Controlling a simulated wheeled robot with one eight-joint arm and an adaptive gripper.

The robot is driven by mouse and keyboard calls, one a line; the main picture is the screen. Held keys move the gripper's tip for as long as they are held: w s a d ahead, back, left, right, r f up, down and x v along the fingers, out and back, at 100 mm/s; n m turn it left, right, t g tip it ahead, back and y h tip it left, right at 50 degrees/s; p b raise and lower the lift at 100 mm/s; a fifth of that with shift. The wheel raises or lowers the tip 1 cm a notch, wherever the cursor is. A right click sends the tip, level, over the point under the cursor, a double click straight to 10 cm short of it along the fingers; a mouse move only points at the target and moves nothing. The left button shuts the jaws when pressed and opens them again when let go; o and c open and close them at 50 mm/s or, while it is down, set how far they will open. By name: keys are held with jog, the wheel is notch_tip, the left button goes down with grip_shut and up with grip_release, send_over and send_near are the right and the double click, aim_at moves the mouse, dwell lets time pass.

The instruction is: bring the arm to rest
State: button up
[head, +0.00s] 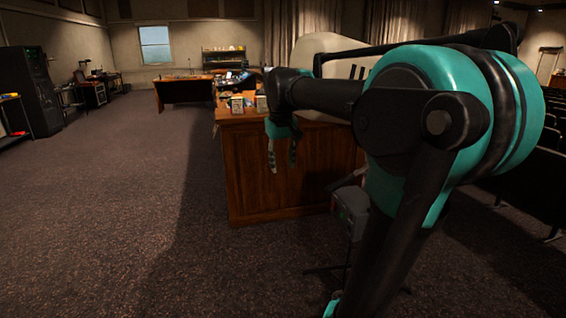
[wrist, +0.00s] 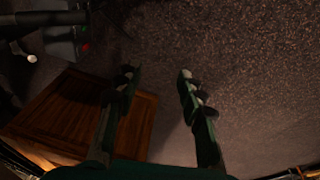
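My gripper (head: 282,154) hangs at the end of my raised arm in the head view, pointing down in front of the wooden desk (head: 262,180). In the wrist view my gripper (wrist: 157,72) has its two fingers apart with nothing between them, only carpet beyond. The wooden desk panel (wrist: 95,115) shows at the left of the wrist view, partly behind the left finger. My arm hides the right part of the desk in the head view.
Small boxes (head: 237,104) stand on the desk top. A second desk (head: 185,92) is farther back. A black rack (head: 30,90) stands at the far left. The carpet (head: 110,220) at left is clear.

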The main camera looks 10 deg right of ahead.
jog(key=s+f, duration=0.9)
jog(key=f, duration=0.5)
jog(key=s+f+m+t+y, duration=0.1)
jog(key=s+f, duration=0.9)
jog(key=f, duration=0.3)
jog(key=shift+s+f+t, duration=0.2)
jog(key=shift+f+t, duration=0.1)
jog(key=shift+f, duration=0.1)
jog(key=shift+d, duration=0.2)
